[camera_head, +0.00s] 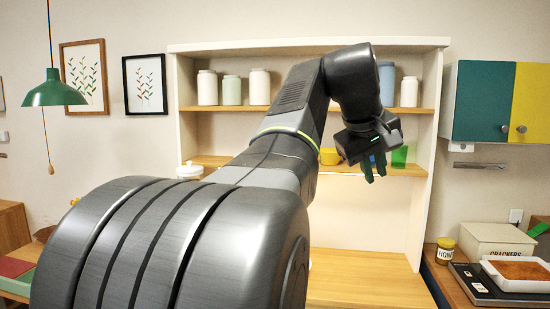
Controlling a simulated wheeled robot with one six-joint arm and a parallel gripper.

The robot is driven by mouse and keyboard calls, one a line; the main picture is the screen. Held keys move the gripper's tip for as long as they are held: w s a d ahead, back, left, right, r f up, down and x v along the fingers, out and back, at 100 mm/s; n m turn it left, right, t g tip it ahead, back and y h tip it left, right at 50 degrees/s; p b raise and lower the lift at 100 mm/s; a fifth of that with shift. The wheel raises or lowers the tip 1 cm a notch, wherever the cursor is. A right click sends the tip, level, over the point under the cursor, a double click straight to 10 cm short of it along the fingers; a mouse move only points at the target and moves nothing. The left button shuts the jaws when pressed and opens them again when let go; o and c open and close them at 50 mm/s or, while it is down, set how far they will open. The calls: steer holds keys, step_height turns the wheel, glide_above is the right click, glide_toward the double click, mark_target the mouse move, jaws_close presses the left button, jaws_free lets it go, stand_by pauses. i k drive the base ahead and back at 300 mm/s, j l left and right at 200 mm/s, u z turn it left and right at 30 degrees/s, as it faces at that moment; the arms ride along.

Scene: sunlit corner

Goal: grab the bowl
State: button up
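No thing in view is clearly the task's bowl. A white rounded dish (189,171), perhaps lidded, sits at the left end of the middle shelf. A yellow cup or small bowl (329,156) stands on the same shelf, partly hidden by my arm. A brown bowl-like thing (43,234) shows at the far left, mostly cut off by my arm. My gripper (375,176) hangs pointing down in front of the middle shelf, right of the yellow piece. Its dark fingers are close together, and no held object shows. Whether they are shut is unclear.
A green cup (399,157) stands on the shelf right behind my gripper. Several jars (259,87) line the upper shelf. The lower wooden counter (365,280) looks clear where visible. At right are a honey jar (446,251), a crackers box (497,240) and a baking dish (521,284).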

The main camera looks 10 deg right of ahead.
mark_target(329, 157)
steer(key=i+l+u, duration=0.25)
steer(key=i+l, duration=0.15)
steer(key=i+l+u, duration=0.25)
steer(key=i+l, duration=0.25)
steer(key=i+l+u, duration=0.25)
steer(key=i+l, duration=0.15)
steer(key=l, duration=0.15)
steer(key=i+l, duration=0.2)
steer(key=l, duration=0.15)
